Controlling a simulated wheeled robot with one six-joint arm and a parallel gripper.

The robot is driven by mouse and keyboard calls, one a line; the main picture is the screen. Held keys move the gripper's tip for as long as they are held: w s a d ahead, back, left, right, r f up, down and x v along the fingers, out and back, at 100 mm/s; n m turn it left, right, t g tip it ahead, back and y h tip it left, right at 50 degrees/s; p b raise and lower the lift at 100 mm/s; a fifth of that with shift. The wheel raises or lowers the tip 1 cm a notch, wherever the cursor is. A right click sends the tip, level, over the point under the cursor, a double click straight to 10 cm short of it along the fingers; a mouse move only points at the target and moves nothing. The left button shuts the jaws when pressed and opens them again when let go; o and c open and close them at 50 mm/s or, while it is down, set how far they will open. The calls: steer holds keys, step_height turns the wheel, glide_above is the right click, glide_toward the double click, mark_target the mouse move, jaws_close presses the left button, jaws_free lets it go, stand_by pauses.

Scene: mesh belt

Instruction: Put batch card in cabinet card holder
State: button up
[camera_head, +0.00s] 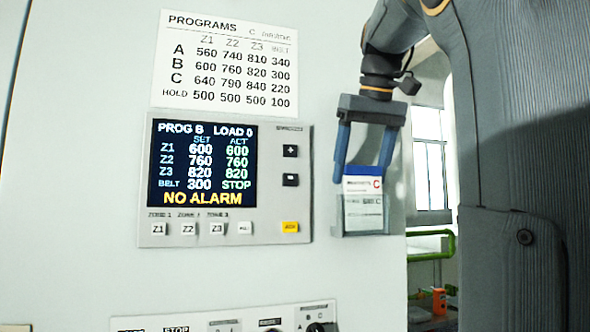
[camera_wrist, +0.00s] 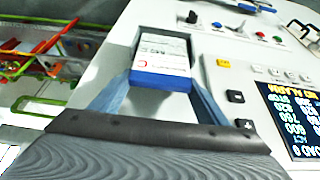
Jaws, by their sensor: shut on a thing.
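The batch card (camera_head: 363,212) is white with a blue top band and a red letter C. It hangs upright in front of the cabinet face, right of the control panel. My gripper (camera_head: 362,178) comes from above, with its two blue fingers shut on the card's upper side edges. A grey card holder (camera_head: 338,226) shows as a thin frame around the card's lower part. I cannot tell whether the card is seated in it or just in front. In the wrist view the card (camera_wrist: 160,58) sits between the fingertips, its far end near the cabinet face.
The control panel (camera_head: 300,212) with a lit screen is on the cabinet left of the card. A programs sheet (camera_head: 228,60) is above it. A lower switch panel (camera_head: 225,322) is below. The cabinet's edge is close right of the card, with green pipes (camera_head: 430,233) beyond.

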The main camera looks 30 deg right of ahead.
steer(key=shift+f, duration=0.35)
steer(key=o, duration=1.1)
steer(key=shift+r, duration=0.1)
steer(key=v, duration=0.7)
steer(key=shift+s+a+r+b, duration=0.1)
steer(key=shift+s+r+b, duration=0.1)
steer(key=shift+r+b, duration=0.15)
